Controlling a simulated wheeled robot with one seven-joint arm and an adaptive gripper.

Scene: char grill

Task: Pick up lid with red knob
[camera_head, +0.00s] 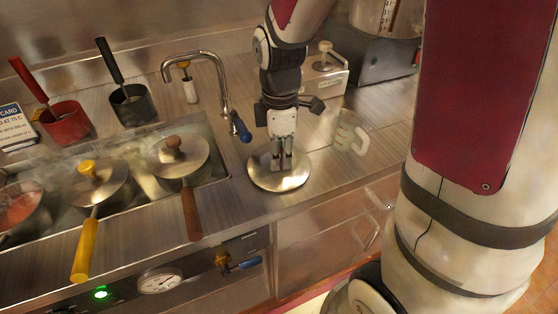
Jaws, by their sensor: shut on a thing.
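A round shiny metal lid (263,178) is on or just above the steel counter, right of the pots. My gripper (281,161) points straight down over its middle, with its fingers shut on the lid's knob. The fingers hide most of the knob; a small dark reddish bit shows between them. The lid looks about level. I cannot tell whether it touches the counter.
A pot lid with a yellow knob (87,169) and one with a brown knob (172,142) sit left in the steaming well. A curved faucet (222,85) stands behind.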

